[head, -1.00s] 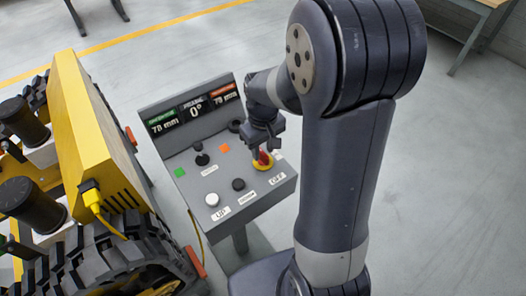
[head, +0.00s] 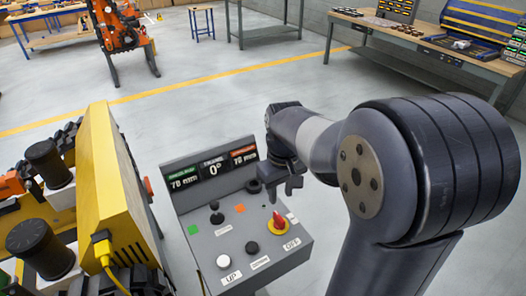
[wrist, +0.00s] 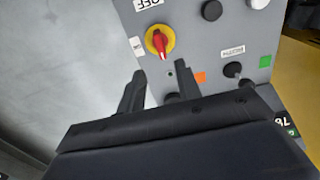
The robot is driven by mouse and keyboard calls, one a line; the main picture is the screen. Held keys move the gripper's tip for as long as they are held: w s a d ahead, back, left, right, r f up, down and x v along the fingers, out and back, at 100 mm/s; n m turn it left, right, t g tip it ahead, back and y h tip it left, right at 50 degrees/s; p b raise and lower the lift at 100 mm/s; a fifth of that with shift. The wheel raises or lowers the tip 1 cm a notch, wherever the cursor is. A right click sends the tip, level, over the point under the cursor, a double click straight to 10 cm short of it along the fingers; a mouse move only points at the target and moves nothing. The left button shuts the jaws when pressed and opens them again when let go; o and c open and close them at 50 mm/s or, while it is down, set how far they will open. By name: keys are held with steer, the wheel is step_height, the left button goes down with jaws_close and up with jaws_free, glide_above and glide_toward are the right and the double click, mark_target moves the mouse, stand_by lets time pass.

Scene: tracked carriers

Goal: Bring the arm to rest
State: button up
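My gripper (head: 286,186) hangs above the back right part of the grey control panel (head: 207,244), clear of its knobs. In the wrist view its two fingers (wrist: 160,88) stand apart with nothing between them. The red and yellow rotary switch (head: 278,221) by the OFF label is free of the gripper; it also shows in the wrist view (wrist: 160,41) ahead of the fingertips. My arm reaches in from the right, raised and bent.
A yellow tracked carrier (head: 108,180) stands close to the panel's left, with a yellow cable (head: 113,272). A workbench (head: 420,60) stands at the back right, an orange machine (head: 120,30) at the back left. The floor behind the panel is clear.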

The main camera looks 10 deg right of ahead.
mark_target(279, 216)
step_height(279, 216, down, 10)
steer(key=shift+f, duration=0.2)
stand_by(0.3)
